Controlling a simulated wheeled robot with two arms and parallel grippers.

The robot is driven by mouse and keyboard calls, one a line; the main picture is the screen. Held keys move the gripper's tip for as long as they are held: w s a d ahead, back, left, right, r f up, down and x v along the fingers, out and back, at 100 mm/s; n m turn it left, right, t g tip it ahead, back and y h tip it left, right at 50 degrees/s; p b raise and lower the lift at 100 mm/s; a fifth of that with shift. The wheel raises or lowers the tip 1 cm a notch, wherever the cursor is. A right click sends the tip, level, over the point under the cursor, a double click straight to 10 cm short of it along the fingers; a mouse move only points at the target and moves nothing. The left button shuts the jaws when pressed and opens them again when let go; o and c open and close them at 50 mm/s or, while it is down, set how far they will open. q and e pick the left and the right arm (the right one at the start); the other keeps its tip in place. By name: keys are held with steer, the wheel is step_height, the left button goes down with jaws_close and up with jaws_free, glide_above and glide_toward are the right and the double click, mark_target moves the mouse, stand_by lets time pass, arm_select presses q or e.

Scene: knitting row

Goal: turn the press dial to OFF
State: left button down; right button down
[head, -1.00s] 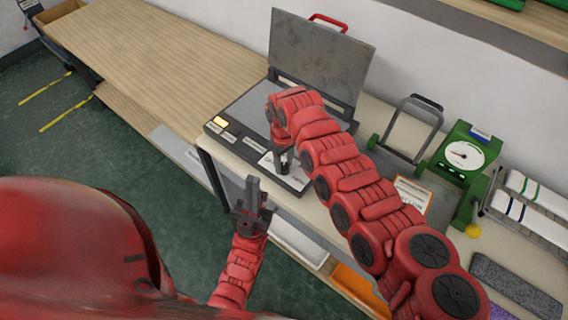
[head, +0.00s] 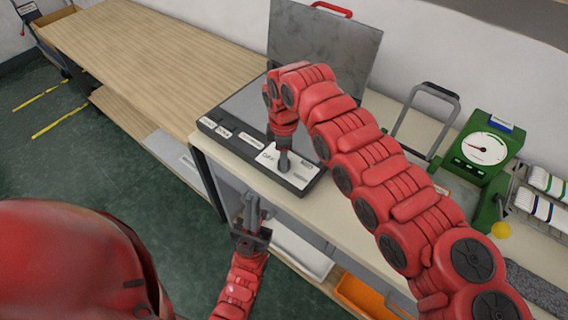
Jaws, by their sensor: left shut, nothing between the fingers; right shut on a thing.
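The press (head: 325,45) stands on the bench with its grey lid raised and a red handle on top. Its white dial panel (head: 299,177) is at the front right corner of the base, with printed marks around the dial. My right gripper (head: 284,160) points down over this panel and is shut on the dial, which it mostly hides. I cannot tell which mark the dial points to. My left gripper (head: 252,207) is shut and empty, pointing up in front of the bench edge, below and apart from the press.
A green gauge scale (head: 485,150) with a round face stands right of the press, near a grey metal frame (head: 424,120). Rolled white socks lie at the far right. An orange bin (head: 362,297) sits under the bench. The wooden table (head: 130,50) at left is clear.

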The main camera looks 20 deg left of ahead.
steer(key=shift+n+b, duration=0.55)
steer(key=shift+n, duration=0.15)
steer(key=shift+c, duration=2.1)
jaws_free()
steer(key=shift+r, duration=0.1)
